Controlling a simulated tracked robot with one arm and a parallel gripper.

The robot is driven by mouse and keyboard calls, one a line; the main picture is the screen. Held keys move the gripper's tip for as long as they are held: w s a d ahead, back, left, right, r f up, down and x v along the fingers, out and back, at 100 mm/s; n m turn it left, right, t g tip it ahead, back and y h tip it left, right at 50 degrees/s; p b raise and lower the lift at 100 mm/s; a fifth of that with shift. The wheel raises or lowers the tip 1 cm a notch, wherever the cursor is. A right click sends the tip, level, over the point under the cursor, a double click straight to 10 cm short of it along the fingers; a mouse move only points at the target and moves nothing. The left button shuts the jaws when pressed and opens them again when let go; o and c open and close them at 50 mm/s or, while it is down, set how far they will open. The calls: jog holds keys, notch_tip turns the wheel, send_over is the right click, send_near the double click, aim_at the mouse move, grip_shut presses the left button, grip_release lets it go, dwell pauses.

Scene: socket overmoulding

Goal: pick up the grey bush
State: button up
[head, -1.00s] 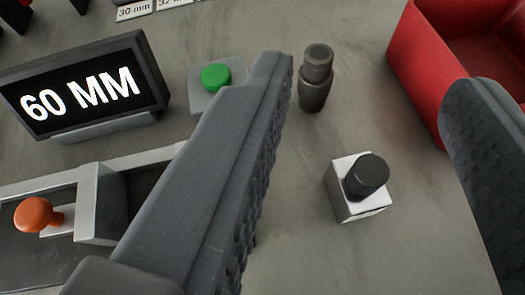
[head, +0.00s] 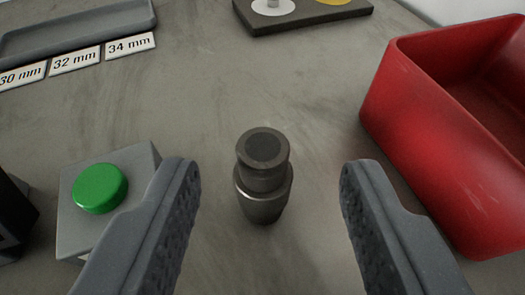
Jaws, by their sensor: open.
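The grey bush (head: 263,190) stands upright on the grey table in the middle of the head view. It is a dark grey stepped cylinder with a narrower collar and a round top face. My gripper (head: 270,185) is open, with one dark finger to the left of the bush and the other to the right. In the picture the bush lies between the two fingertips, with a gap on both sides. Neither finger appears to touch it. How far the fingertips are above the table is hard to tell.
A green button (head: 99,188) on a grey box sits close beside the left finger. A red bin (head: 425,130) stands at the right. Size labels (head: 75,60) and a grey tray (head: 80,32) are at the back left. A dark plate (head: 305,17) lies at the back.

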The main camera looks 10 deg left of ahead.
aim_at(263, 167)
jog(key=shift+f+b+x, duration=0.1)
jog(key=shift+b+x, duration=0.4)
jog(key=shift+x, duration=0.8)
jog(key=shift+f+b+x, duration=0.15)
jog(key=shift+b+x, duration=0.3)
jog(key=shift+x, duration=0.85)
jog(key=shift+s+a+r, duration=0.1)
jog(key=shift+s, duration=0.05)
grip_shut()
